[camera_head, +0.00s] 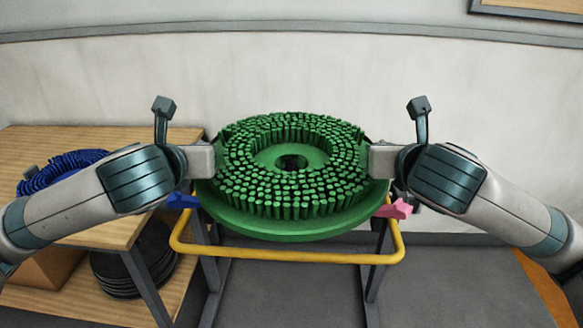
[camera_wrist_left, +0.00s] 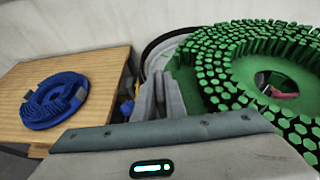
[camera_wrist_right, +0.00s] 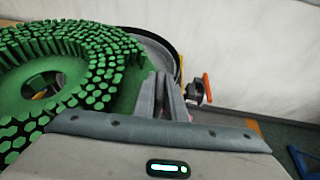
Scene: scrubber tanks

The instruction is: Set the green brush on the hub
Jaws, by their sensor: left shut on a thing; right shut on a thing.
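The green brush (camera_head: 290,222) is a large round disc with green bristles facing up and a hole in its middle. It is roughly level in front of me. My left gripper (camera_head: 217,160) is shut on its left edge and my right gripper (camera_head: 374,159) is shut on its right edge. The brush also shows in the left wrist view (camera_wrist_left: 215,75) and the right wrist view (camera_wrist_right: 90,60). The hub cannot be made out; the brush covers what is under it. Something dark and pinkish shows through its hole. I cannot tell whether the brush touches anything below.
A wooden table (camera_head: 110,232) at left holds a blue brush (camera_head: 65,166). Black discs (camera_head: 125,282) and a cardboard box (camera_head: 48,268) are on its lower shelf. A yellow bar (camera_head: 290,257), blue lever (camera_head: 183,201) and pink lever (camera_head: 398,210) show below the green brush. A wall stands behind.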

